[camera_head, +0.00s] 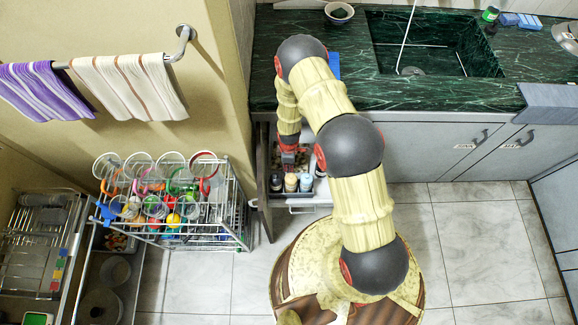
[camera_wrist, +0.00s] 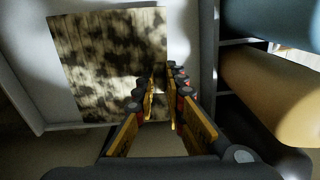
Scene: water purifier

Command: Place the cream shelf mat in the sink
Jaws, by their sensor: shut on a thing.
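The cream shelf mat (camera_wrist: 105,65), with dark blotches, lies flat in a pale-walled compartment in the wrist view. My gripper (camera_wrist: 160,88) reaches to the mat's right side with its fingertips close together. It is shut on the mat near that edge, though the exact contact is dark. In the head view my gripper (camera_head: 288,158) is low inside the open pull-out beneath the counter, and I cannot clearly make out the mat there. The dark green sink (camera_head: 440,45) is set into the counter at the upper right, with a thin upright faucet.
Several bottles (camera_head: 291,183) stand in the pull-out close to my gripper. An open cabinet door (camera_head: 263,190) is just left of it. A wire rack (camera_head: 175,205) with colourful cups stands at left. A bowl (camera_head: 339,13) sits left of the sink. The floor at right is clear.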

